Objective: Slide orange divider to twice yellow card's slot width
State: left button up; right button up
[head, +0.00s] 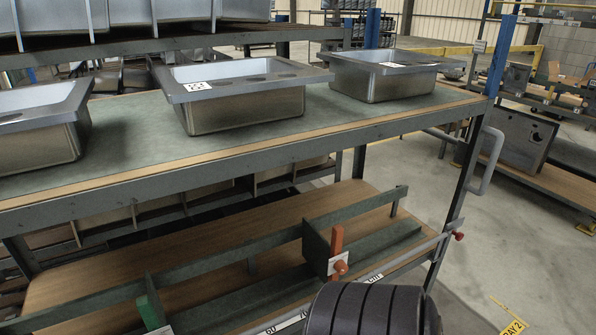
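The orange divider (337,241) stands upright on the lower shelf of the rack, in the right half of the head view. It has an orange front edge, a dark plate behind it, a white tag and an orange knob low on its front. A green divider (149,309) stands further left along the same rails, cut off by the bottom edge. The slot between them is empty where I can see it. I cannot make out a yellow card in a slot.
A front rail (386,262) with printed labels runs past the dividers to a red end knob (459,236). Metal sinks (243,95) stand on the green shelf (300,123) above. A yellow floor label (514,327) lies at lower right. The aisle floor at right is clear.

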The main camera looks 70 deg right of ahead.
aim_at(322, 256)
jog(key=z, duration=2.45)
